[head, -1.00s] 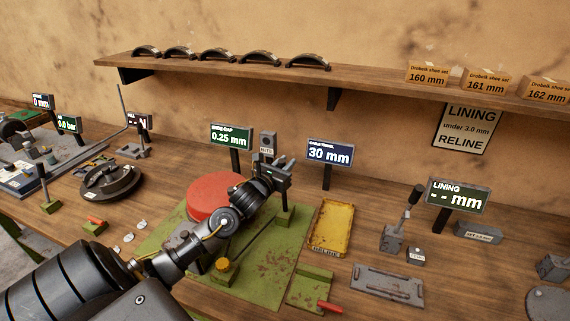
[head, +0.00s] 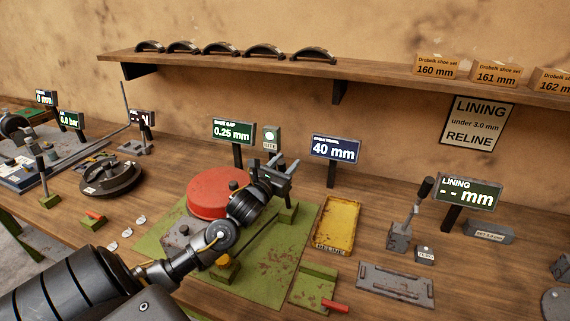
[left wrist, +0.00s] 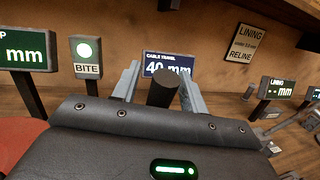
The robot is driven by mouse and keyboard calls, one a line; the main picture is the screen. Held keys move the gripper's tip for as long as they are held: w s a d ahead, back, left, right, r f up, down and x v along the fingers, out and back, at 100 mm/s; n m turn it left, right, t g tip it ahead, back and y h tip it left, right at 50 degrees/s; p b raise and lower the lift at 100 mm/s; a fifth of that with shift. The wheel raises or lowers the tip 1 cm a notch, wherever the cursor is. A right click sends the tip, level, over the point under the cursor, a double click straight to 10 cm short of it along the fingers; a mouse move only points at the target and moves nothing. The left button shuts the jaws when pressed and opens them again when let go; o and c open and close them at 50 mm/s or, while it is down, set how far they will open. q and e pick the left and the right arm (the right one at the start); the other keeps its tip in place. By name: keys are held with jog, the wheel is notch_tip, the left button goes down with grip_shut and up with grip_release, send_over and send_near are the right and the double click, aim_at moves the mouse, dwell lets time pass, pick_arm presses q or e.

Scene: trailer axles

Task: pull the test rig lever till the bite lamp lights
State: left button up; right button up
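The bite lamp (head: 271,135) stands behind the test rig, and in the left wrist view the lamp (left wrist: 87,48) glows pale green above its BITE label. The cable travel display (head: 336,149) reads 40 mm. The shoe gap display (head: 233,132) reads 0.25 mm. My left gripper (head: 282,174) is over the back right of the rig's green plate (head: 262,287), beside the red drum (head: 212,194). The lower lever is mostly hidden. My right gripper is not in view.
A yellow tray (head: 338,222) stands right of the rig plate. A small upright lever on a grey block (head: 400,236) and a grey flat plate (head: 396,284) are further right. A shelf (head: 380,94) runs along the wall above.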

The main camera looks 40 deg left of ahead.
pick_arm(q)
jog(key=shift+s+f, duration=0.15)
jog(key=shift+s, duration=0.2)
jog(key=s+d+f+b, duration=0.1)
jog(key=s+b, duration=0.3)
jog(key=s, duration=0.6)
jog(key=shift+d, duration=0.25)
